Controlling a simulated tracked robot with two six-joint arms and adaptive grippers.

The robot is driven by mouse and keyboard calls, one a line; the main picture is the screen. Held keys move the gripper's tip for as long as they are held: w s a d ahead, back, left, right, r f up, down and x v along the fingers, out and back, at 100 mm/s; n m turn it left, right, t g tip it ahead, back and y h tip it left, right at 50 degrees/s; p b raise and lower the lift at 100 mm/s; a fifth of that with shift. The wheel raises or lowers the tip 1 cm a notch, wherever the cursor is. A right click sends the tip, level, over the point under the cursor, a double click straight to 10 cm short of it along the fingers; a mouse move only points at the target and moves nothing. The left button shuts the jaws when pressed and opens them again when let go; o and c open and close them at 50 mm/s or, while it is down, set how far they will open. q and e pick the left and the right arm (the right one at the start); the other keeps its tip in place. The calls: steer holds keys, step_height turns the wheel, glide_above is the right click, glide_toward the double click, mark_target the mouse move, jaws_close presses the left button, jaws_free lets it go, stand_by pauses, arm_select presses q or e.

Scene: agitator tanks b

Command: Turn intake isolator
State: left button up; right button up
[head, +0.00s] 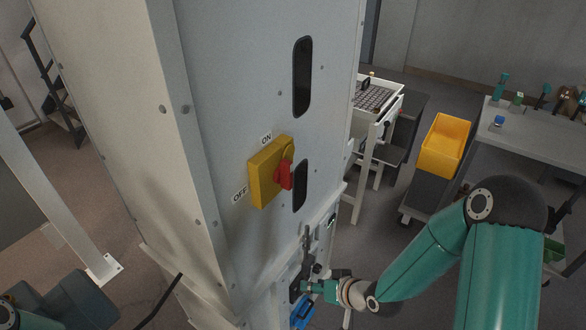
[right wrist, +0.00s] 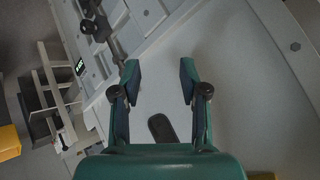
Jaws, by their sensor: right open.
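The intake isolator is a yellow box (head: 265,176) with a red handle (head: 285,175), mounted on the tall grey cabinet in the head view. An ON label (head: 266,139) sits above it and an OFF label (head: 240,196) at its lower left. The handle stands out from the box; I cannot tell which label it points to. My right gripper (head: 306,287) is below the isolator near the cabinet's lower part, apart from the handle. The right wrist view shows its two fingers (right wrist: 160,76) open and empty before a grey panel. My left gripper is not in view.
The cabinet (head: 235,80) has dark slots (head: 303,77) beside the isolator. A blue object (head: 301,312) is just below my right gripper. A yellow bin (head: 445,146) and a grey table (head: 545,140) with small items stand at right. A white post (head: 55,200) stands left.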

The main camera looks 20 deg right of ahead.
mark_target(292, 167)
steer(key=w+d+r+n+t+y, duration=0.1)
steer(key=w+d+r+t, duration=0.15)
steer(key=r, duration=0.55)
steer(key=w+d+r+n+t, duration=0.1)
steer(key=w+d+r+t, duration=0.2)
steer(key=r, duration=0.4)
steer(key=s+d+r+n+y+b, duration=0.1)
steer(key=s+r+n+y, duration=0.25)
steer(key=r, duration=0.45)
steer(key=s+d+r+n+y, duration=0.1)
steer(key=s+r+n+y, duration=0.1)
steer(key=s+r+n, duration=0.45)
steer(key=w+a+m, duration=0.1)
steer(key=w+a, duration=0.2)
steer(key=w, duration=0.2)
steer(key=w+a+r+p, duration=0.1)
steer(key=w+a, duration=0.3)
steer(key=w, duration=0.1)
steer(key=w+a+m, duration=0.1)
steer(key=w+a, duration=0.2)
steer(key=w, duration=0.2)
steer(key=shift+a+r+m+t+p, duration=0.25)
steer(key=shift+r+m+p, duration=0.05)
steer(key=shift+p, duration=0.1)
steer(key=shift+c, duration=0.4)
jaws_close()
